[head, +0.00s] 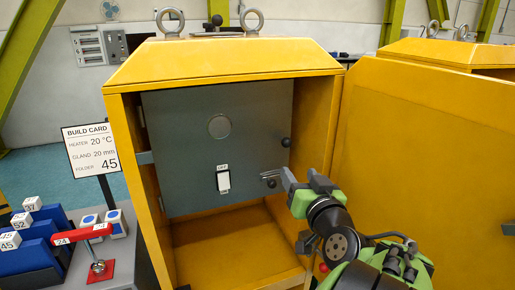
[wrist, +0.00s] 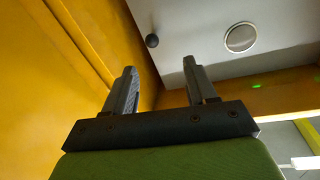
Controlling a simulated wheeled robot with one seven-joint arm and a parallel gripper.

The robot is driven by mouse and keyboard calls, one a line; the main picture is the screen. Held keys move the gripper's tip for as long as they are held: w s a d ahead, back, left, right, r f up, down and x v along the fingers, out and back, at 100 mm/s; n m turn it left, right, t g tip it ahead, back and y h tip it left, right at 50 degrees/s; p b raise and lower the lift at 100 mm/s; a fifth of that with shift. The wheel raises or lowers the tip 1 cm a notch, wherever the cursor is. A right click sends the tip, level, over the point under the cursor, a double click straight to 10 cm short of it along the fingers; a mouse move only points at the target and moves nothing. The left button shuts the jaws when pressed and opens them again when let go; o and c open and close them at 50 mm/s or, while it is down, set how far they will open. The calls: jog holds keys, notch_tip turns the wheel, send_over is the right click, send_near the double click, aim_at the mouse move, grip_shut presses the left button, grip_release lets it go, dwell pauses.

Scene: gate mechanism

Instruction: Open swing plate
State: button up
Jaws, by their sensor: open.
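The grey swing plate (head: 190,155) hangs inside the yellow cabinet and looks closed across its upper part. In the wrist view my gripper (wrist: 161,80) points up at the plate (wrist: 185,35), with the knob (wrist: 152,41) beyond the fingers. The handle is not visible there.
A build card (head: 91,147), blue blocks (head: 28,258) and a red lever (head: 83,234) stand at the left. The cabinet's space below the plate is empty.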

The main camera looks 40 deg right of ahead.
aim_at(288, 145)
jog(key=shift+m+h, duration=0.3)
jog(key=shift+h, duration=0.1)
jog(key=p+x, duration=0.1)
jog(key=x, duration=0.4)
jog(key=p+x, duration=0.2)
jog(key=x, duration=0.3)
jog(key=d+p+x, duration=0.1)
jog(key=x, duration=0.4)
jog(key=shift+s+d+p, duration=0.15)
jog(key=shift+s+p, duration=0.1)
jog(key=shift+p, duration=0.1)
jog(key=shift+c, duration=0.4)
grip_shut()
